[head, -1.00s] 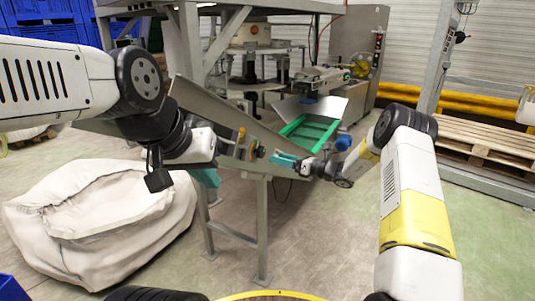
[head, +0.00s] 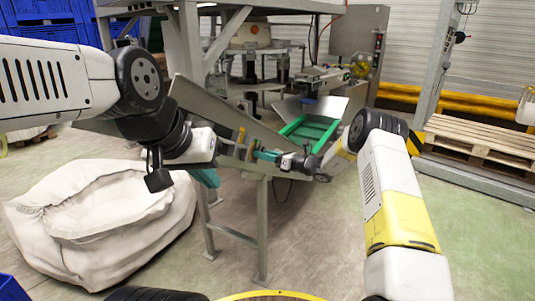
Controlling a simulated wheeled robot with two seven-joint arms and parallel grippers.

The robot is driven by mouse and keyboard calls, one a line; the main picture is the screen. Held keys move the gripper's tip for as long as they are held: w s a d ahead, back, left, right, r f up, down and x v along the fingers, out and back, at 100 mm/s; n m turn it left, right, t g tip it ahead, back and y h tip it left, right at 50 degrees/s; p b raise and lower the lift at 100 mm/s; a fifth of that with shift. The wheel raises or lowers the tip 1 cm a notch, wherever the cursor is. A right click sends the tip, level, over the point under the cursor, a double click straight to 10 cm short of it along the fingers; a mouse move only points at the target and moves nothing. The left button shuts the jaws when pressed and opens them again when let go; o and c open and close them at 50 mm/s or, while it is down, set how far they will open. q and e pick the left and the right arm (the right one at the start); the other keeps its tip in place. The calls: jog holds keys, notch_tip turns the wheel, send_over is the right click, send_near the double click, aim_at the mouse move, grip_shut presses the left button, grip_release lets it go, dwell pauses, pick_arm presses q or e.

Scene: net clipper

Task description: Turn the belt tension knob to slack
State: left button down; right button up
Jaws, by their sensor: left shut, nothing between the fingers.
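The belt tension knob (head: 251,150) is a small dark part on the side of the inclined grey conveyor frame, mostly covered by my right gripper. My right gripper (head: 258,155) has teal fingers that reach leftward to the knob from the right. The fingertips overlap the knob in the picture; whether they are closed on it is too small to tell.
The conveyor's grey leg (head: 262,230) stands below the knob. A large white bag (head: 95,220) sits on the floor at the left. A green chute (head: 308,130) lies behind my right wrist. Wooden pallets (head: 480,140) are at the right. The floor at the front right is clear.

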jog(key=c, duration=0.6)
jog(key=shift+n, duration=0.3)
jog(key=n, duration=1.9)
jog(key=shift+w+d+r, duration=0.15)
jog(key=shift+w+d, duration=0.05)
jog(key=shift+w, duration=0.1)
jog(key=o, duration=1.3)
